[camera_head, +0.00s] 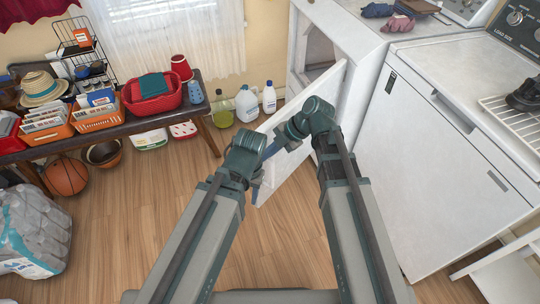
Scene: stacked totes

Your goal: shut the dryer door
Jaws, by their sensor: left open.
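The white dryer (345,28) stands at the back, with its front opening partly showing. Its white door (291,172) stands open, swung out from the dryer toward me and to the left. My left gripper (263,168) is open, close to the door's left, outer edge. I cannot tell whether it touches the door. My arms cover part of the door face.
A white washer (452,150) stands to the right. Bottles (246,103) stand on the floor left of the dryer. A bench with baskets (150,92), a basketball (66,177) and a wrapped pack (35,230) are at left. The wooden floor between is clear.

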